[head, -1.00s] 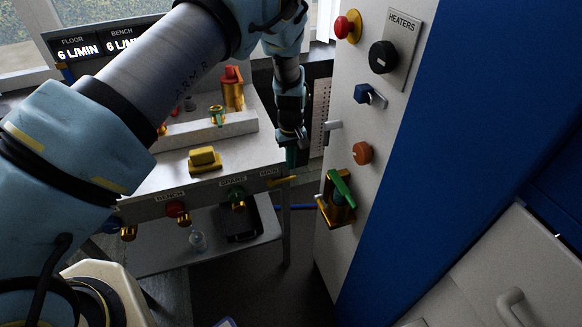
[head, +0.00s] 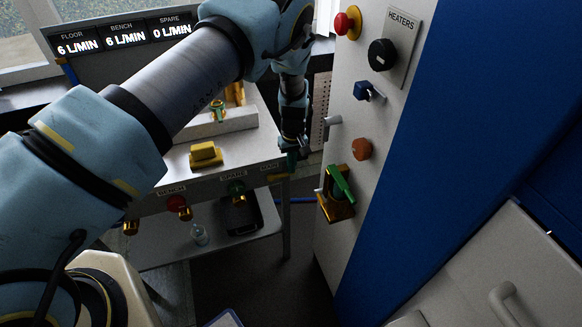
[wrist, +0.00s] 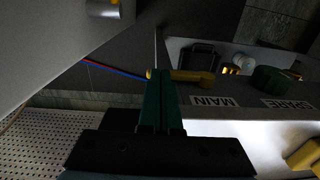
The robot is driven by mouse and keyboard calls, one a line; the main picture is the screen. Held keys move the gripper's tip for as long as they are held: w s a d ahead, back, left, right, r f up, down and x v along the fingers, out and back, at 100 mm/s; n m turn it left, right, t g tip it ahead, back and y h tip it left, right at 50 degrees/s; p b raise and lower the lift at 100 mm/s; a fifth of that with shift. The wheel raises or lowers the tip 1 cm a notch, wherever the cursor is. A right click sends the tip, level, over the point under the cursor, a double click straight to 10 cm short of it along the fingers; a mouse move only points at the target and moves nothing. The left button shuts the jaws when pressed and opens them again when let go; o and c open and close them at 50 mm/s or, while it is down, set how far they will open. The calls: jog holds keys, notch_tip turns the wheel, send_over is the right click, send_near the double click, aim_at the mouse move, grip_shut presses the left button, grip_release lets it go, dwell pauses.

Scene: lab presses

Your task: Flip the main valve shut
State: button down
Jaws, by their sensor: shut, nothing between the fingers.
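The main valve's yellow lever (head: 278,177) sits at the right end of the bench's front face. In the wrist view the yellow lever (wrist: 190,77) sticks out level beside the upside-down MAIN label (wrist: 214,101). My gripper (head: 291,162) hangs at that corner of the bench, close to the lever. In the wrist view its dark green fingers (wrist: 155,75) are together with nothing held, and the tips overlap the lever's outer end. I cannot tell whether they touch it. The fingers hide part of that end.
The SPARE valve has a green knob (head: 236,188), the BENCH valve a red one (head: 177,203). A flow display (head: 123,36) reads FLOOR 6, BENCH 6, SPARE 0. The heater cabinet (head: 343,115) with knobs and a green-handled valve (head: 341,184) stands close right of my gripper.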

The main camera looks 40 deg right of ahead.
jog(key=f+b, duration=0.1)
jog(key=y+b, duration=0.1)
jog(key=b, duration=0.1)
jog(key=shift+d+f, duration=0.2)
jog(key=shift+f, duration=0.15)
jog(key=f+b, duration=0.1)
jog(key=b, duration=0.1)
jog(key=f+b, duration=0.1)
jog(key=b, duration=0.1)
jog(key=shift+s+d, duration=0.15)
jog(key=shift+d, duration=0.1)
jog(key=shift+b, duration=0.35)
jog(key=shift+r+p, duration=0.4)
jog(key=shift+r, duration=0.35)
notch_tip(320, 180, up, 7)
jog(key=b, duration=0.2)
jog(key=shift+s+d+r, duration=0.2)
jog(key=shift+d, duration=0.25)
